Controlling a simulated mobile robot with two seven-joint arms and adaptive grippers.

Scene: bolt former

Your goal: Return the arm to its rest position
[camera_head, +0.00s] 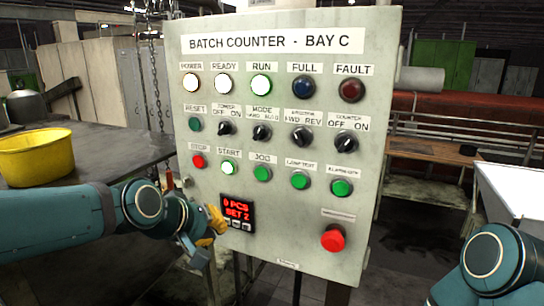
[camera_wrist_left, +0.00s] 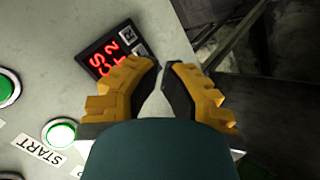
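My left gripper (camera_head: 212,224) has yellow fingers and hangs at the lower left of the control panel (camera_head: 285,215), beside the counter display (camera_head: 238,210). In the left wrist view its fingers (camera_wrist_left: 162,66) come nearly together at the tips, with nothing between them. The display (camera_wrist_left: 112,58) there lies just past the left finger. It reads 0 PCS, SET 2. The START button (camera_head: 229,168) is lit, and it also shows in the wrist view (camera_wrist_left: 60,132). The POWER, READY and RUN lamps glow; FULL and FAULT look dark. My right gripper is out of view.
A dark table (camera_head: 90,150) with a yellow bowl (camera_head: 36,157) stands left, near my left arm. A red emergency button (camera_head: 332,238) projects from the panel's lower right. A chain (camera_head: 156,85) hangs by the panel's left edge. A white surface (camera_head: 515,195) is at right.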

